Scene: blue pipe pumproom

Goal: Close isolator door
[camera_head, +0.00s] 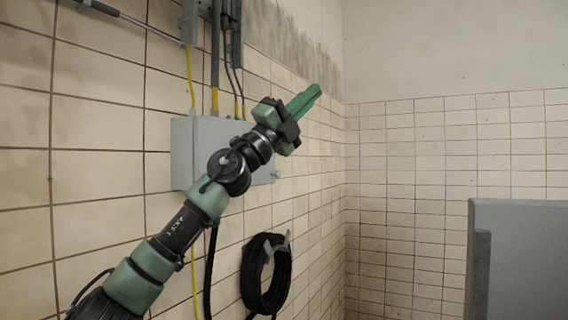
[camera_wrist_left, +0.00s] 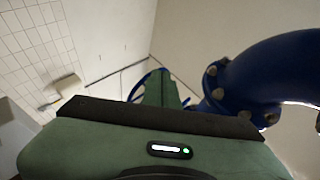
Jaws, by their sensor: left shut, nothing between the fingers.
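A grey wall box (camera_head: 190,150), which looks like the isolator, is fixed to the tiled wall in the head view. My left arm crosses in front of it and hides much of its front, so I cannot tell how its door stands. A small part sticks out at its lower right. My left gripper (camera_head: 308,98) is up and to the right of the box, apart from it, with its green fingers shut and empty. In the left wrist view the shut fingers (camera_wrist_left: 163,88) point away from the camera. My right gripper is not in view.
Conduits (camera_head: 215,60) and yellow cables run down to the box. A coiled black hose (camera_head: 251,280) hangs below it. A grey panel (camera_head: 528,255) stands at the lower right. A blue flanged pipe (camera_wrist_left: 265,75) and part of a blue wheel show close by in the left wrist view.

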